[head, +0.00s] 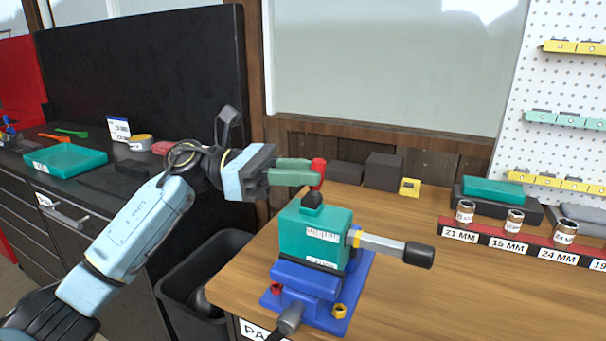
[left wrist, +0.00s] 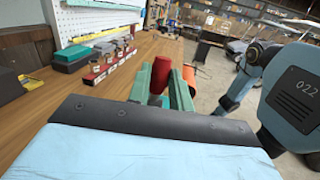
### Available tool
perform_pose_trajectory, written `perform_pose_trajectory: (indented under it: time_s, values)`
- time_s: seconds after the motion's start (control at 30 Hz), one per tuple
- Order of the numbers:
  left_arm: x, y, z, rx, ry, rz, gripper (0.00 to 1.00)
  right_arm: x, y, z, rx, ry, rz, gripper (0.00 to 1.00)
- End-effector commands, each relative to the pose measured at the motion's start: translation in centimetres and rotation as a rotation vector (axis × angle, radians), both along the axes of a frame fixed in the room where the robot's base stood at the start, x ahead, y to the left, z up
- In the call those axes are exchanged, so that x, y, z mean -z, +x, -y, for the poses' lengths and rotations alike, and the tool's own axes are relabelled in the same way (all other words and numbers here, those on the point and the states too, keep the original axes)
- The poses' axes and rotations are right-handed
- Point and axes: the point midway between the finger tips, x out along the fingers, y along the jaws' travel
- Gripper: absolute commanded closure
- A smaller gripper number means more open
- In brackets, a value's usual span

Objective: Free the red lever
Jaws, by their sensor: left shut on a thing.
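The red lever (head: 318,172) is a short red upright handle above a black base piece (head: 312,200) on top of a teal block. The teal block (head: 312,237) sits in a blue vise (head: 313,285) on the wooden bench. My left gripper (head: 315,173) comes in from the left, with its green fingers shut on the red lever. In the left wrist view the red lever (left wrist: 160,76) shows between the two green fingers. The lever's lower end is partly hidden by the fingers. A grey bar with a black grip (head: 390,247) sticks out of the block's right side. My right gripper is not in view.
Labelled sockets (head: 515,220) stand on a red and black rail at the right of the bench. Dark boxes (head: 384,172) and a yellow item (head: 409,187) stand at the back. A black bin (head: 200,275) is left of the bench. The bench front right is clear.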

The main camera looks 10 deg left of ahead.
Motion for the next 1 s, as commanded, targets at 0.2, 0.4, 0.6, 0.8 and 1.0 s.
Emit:
perform_pose_trajectory:
  time_s: [0.2,0.4,0.6,0.8,1.0]
  values:
    - [0.0,0.0,-0.1,-0.002,0.001,-0.001,0.65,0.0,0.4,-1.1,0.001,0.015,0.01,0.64]
    - [0.0,0.0,0.0,-0.001,0.002,-0.001,0.57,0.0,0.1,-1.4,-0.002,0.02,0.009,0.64]
    - [0.1,0.1,-0.3,-0.002,0.002,-0.002,0.57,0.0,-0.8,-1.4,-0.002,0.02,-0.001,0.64]
    - [0.3,0.5,-3.3,-0.006,0.003,-0.003,0.57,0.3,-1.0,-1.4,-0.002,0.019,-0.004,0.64]
    - [0.6,1.1,-7.9,-0.006,0.003,-0.003,0.57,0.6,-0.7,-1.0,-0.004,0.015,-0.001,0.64]
